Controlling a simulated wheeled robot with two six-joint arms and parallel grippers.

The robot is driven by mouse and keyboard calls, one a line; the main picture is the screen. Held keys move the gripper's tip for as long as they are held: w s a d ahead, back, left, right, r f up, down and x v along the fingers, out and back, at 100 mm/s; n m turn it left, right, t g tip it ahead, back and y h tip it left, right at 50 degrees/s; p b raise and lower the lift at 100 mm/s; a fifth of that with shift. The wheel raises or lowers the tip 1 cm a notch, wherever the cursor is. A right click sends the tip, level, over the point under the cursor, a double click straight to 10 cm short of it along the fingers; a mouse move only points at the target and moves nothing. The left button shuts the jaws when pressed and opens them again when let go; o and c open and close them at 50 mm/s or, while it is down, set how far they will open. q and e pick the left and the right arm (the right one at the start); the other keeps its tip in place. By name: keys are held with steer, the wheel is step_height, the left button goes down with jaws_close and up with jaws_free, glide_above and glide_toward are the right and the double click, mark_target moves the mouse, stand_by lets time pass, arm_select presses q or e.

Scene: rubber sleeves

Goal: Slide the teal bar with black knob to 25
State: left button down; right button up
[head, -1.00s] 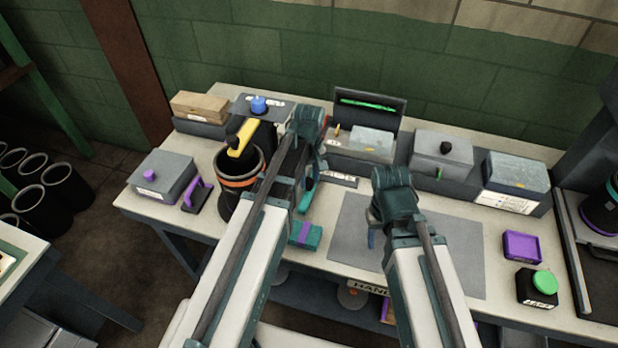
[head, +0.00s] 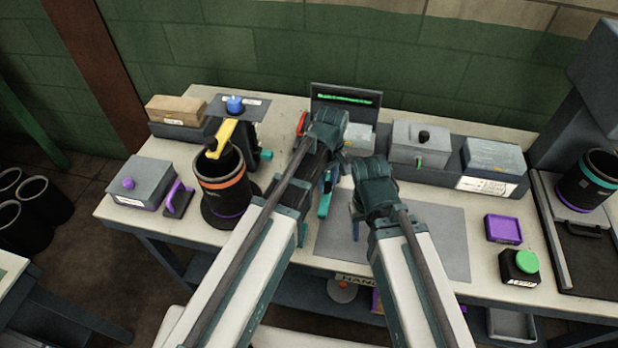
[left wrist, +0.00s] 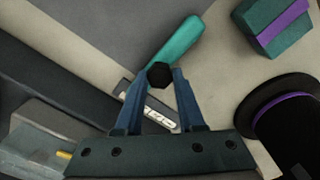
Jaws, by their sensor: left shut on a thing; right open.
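The teal bar (left wrist: 177,40) with its black knob (left wrist: 159,75) lies at the left edge of the grey mat in the left wrist view. It also shows as a teal strip (head: 325,204) below my left gripper in the head view. My left gripper (left wrist: 159,84) is shut on the black knob, its blue fingers on either side. A small label plate (left wrist: 152,112) lies beside the knob; I cannot read a 25 on it. My right gripper (head: 356,222) is open and empty over the mat. My left arm hides part of the bench around the bar in the head view.
The grey mat (head: 430,240) is clear right of my right gripper. A black can with orange band (head: 222,178) stands left of my left arm. A teal block with purple band (left wrist: 275,28) lies nearby. Grey boxes (head: 420,148) line the back.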

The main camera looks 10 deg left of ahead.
mark_target(329, 185)
arm_select(q)
steer(key=shift+d, duration=0.25)
arm_select(e)
steer(key=shift+a, duration=0.1)
arm_select(q)
steer(key=c, duration=0.8)
jaws_free()
steer(key=shift+c, duration=0.2)
steer(key=o, duration=0.3)
steer(key=shift+d, duration=0.15)
arm_select(e)
steer(key=shift+d, duration=0.2)
arm_select(q)
steer(key=shift+r, duration=0.1)
arm_select(e)
steer(key=shift+r, duration=0.1)
arm_select(q)
steer(key=shift+r+p, duration=0.45)
steer(key=shift+p, duration=0.1)
arm_select(e)
steer(key=shift+a+r, duration=0.1)
steer(key=shift+r, duration=0.35)
arm_select(q)
step_height(329, 185, up, 13)
steer(key=p, duration=1.2)
steer(key=shift+f+p, duration=0.1)
steer(key=shift+p, duration=0.25)
arm_select(e)
step_height(329, 185, up, 13)
steer(key=shift+f, duration=0.15)
